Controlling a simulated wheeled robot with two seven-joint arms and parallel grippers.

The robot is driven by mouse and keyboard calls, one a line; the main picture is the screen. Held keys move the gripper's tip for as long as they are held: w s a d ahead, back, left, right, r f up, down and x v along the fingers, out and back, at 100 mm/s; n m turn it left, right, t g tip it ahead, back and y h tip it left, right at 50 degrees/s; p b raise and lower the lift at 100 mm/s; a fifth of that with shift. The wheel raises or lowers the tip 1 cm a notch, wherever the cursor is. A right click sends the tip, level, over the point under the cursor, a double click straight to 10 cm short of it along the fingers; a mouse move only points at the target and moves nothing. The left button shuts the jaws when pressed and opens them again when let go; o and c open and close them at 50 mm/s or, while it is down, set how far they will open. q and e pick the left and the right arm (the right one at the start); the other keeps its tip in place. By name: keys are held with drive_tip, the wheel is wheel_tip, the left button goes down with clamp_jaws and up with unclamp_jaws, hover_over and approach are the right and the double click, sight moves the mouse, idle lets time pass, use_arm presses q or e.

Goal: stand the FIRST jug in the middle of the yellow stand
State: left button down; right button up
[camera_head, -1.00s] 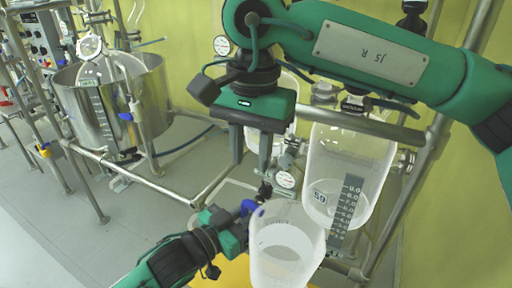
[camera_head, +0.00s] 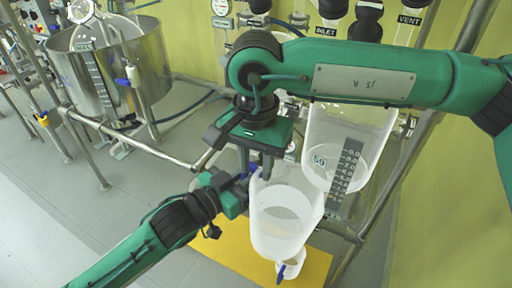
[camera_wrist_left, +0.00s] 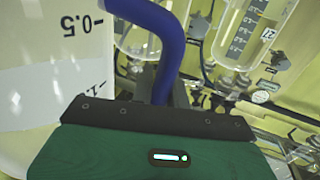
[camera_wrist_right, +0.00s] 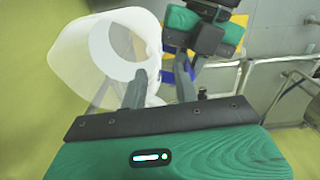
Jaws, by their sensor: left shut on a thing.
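The jug (camera_head: 287,218) is translucent white with a blue handle (camera_wrist_left: 171,45), which crosses the left wrist view. My left gripper (camera_head: 240,187) is shut on this handle and holds the jug, mouth up. The yellow stand (camera_head: 236,249) shows below and behind the jug, which hides part of it; I cannot tell the gap between them. My right gripper (camera_head: 255,165) points down just above the jug's rim. In the right wrist view its fingers (camera_wrist_right: 160,85) are apart, one over the jug's near rim.
A small white vessel (camera_head: 290,270) with a blue part is at the yellow stand's front, partly hidden by the jug. A glass reactor vessel (camera_head: 350,140) with a scale hangs close behind the jug. Metal rails and a steel tank (camera_head: 108,75) stand at left.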

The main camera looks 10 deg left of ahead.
use_arm(q)
drive_tip(key=shift+r, duration=0.15)
use_arm(e)
drive_tip(key=shift+f, duration=0.15)
drive_tip(key=shift+c, duration=0.4)
clamp_jaws()
use_arm(q)
drive_tip(key=shift+s+d+r, duration=0.1)
use_arm(e)
drive_tip(key=shift+s+a, duration=0.1)
drive_tip(key=shift+a, duration=0.05)
idle(0.6)
use_arm(q)
drive_tip(key=c, duration=1.5)
unclamp_jaws()
drive_tip(key=shift+o, duration=1)
drive_tip(key=shift+f, duration=0.2)
